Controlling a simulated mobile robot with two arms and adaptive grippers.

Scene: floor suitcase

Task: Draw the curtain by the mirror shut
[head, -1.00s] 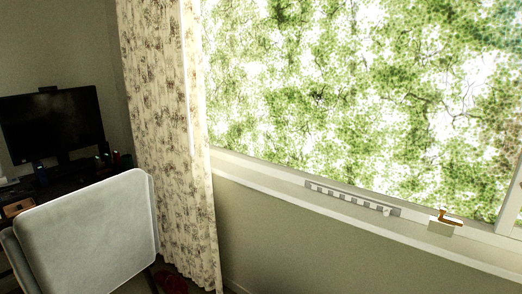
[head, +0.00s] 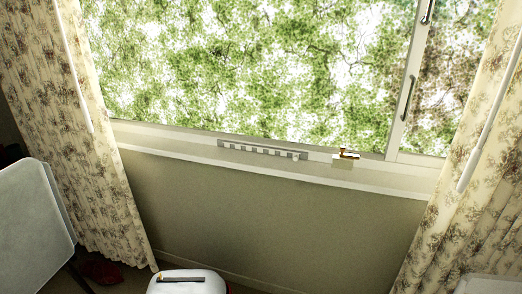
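Two patterned cream curtains hang at the sides of a wide window (head: 240,70). The left curtain (head: 95,170) is bunched at the left edge of the glass. The right curtain (head: 465,190) is bunched at the right. Each has a pale rod hanging along it, the left rod (head: 75,65) and the right rod (head: 490,120). The glass between the curtains is uncovered. No mirror shows, so I cannot tell which curtain is by it. Neither of my grippers is in view.
A white window sill (head: 270,172) holds a grey slatted strip (head: 262,150) and a small white block with an orange-brown handle (head: 346,154). A pale chair back (head: 35,215) stands at left. A white rounded case (head: 187,282) is at the bottom. Red items (head: 103,271) lie on the floor.

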